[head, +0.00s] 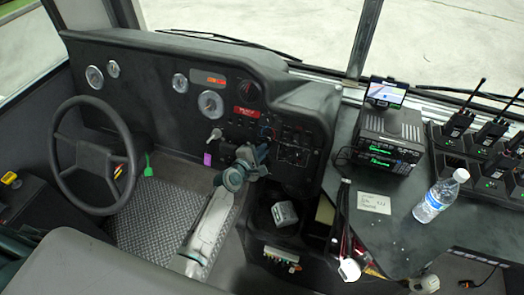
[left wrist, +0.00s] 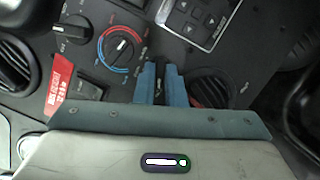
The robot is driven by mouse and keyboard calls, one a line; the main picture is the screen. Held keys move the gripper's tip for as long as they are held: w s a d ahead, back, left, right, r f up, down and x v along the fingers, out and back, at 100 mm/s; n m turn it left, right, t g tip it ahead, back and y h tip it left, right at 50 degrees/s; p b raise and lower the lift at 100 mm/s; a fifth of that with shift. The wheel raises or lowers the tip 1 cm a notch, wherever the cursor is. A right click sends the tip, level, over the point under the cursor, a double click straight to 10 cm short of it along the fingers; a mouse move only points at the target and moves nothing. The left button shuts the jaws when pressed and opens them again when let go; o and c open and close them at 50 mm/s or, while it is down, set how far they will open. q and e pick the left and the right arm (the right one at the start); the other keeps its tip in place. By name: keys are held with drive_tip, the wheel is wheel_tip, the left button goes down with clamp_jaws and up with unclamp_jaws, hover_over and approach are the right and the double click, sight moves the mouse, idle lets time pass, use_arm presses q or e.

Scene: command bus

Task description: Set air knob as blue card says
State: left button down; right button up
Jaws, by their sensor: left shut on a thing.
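My left gripper (head: 262,151) is at the dashboard's centre panel, low among the controls. In the left wrist view its two blue fingers (left wrist: 160,84) are close together, shut on a small dark thing between them. That thing is mostly hidden, and I cannot tell whether it is the air knob. A round knob with a red and blue ring (left wrist: 122,47) is just left of the fingers, its pointer tilted. Another black knob (left wrist: 72,29) is further left. I cannot make out a blue card.
The steering wheel (head: 97,155) stands left. A radio unit (head: 388,138), a white note (head: 373,203) and a water bottle (head: 441,196) are on the right console, near a rack of handheld radios (head: 482,158). An air vent (left wrist: 213,88) is right of the fingers.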

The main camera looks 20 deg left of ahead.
use_arm(q)
drive_tip(key=m, duration=0.2)
drive_tip(key=m+g+p, duration=0.1)
drive_tip(key=m, duration=0.1)
drive_tip(key=m+p, duration=0.1)
drive_tip(key=m, duration=0.1)
drive_tip(key=shift+r+g, duration=0.25)
drive_tip(key=shift+g, duration=0.05)
drive_tip(key=m+p, duration=0.1)
drive_tip(key=m, duration=0.2)
drive_tip(key=shift+m+g+y, duration=0.3)
drive_tip(key=m+p, duration=0.2)
drive_tip(key=m, duration=0.1)
drive_tip(key=shift+w+r+g+y, duration=0.1)
drive_tip(key=shift+g+y, duration=0.2)
drive_tip(key=m+y+p, duration=0.1)
drive_tip(key=m, duration=0.2)
drive_tip(key=shift+d, duration=0.15)
drive_tip(key=m+p, duration=0.1)
drive_tip(key=m, duration=0.1)
drive_tip(key=shift+m+y, duration=0.3)
drive_tip(key=shift+m, duration=0.1)
drive_tip(key=shift+m+g+y+p, duration=0.35)
drive_tip(key=shift+m+p, duration=0.2)
drive_tip(key=shift+m, duration=0.55)
drive_tip(key=shift+d+m+y, duration=0.1)
drive_tip(key=shift+m+y, duration=0.35)
drive_tip(key=shift+m, duration=0.75)
